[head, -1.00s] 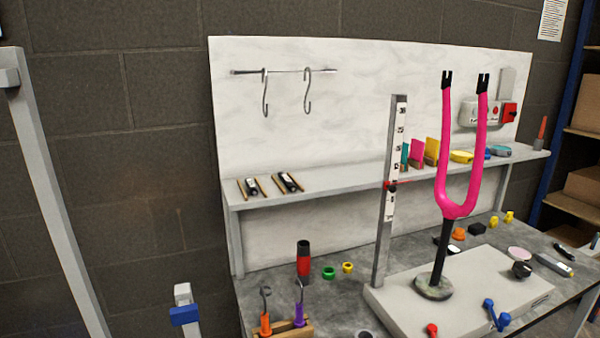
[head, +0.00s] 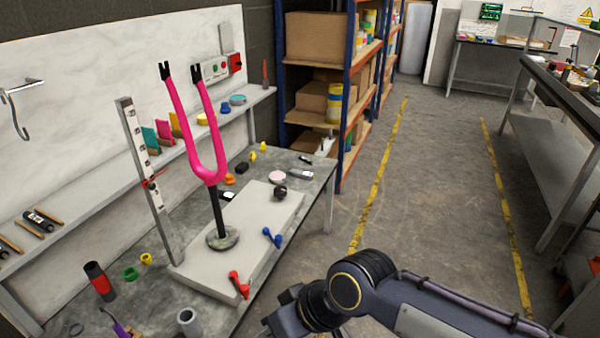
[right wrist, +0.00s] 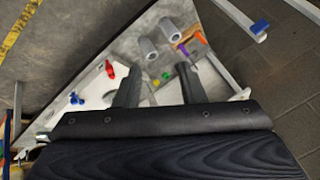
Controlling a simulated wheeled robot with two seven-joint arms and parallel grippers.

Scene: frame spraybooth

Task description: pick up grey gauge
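A small grey handheld device, which looks like the grey gauge (head: 300,174), lies flat near the back right corner of the grey bench. I do not make it out in the right wrist view. My right arm comes in from the lower right of the head view, and its gripper (head: 285,318) is partly cut off at the bottom, in front of the bench and well short of the gauge. In the right wrist view the two fingers (right wrist: 160,88) stand apart with nothing between them. My left gripper is not in view.
A pink fork (head: 205,150) stands upright on a pale base block (head: 250,235), left of the gauge. A black knob (head: 280,192), a pale pink disc (head: 277,177) and a small dark item (head: 305,160) are near the gauge. The floor aisle (head: 430,190) right of the bench is clear.

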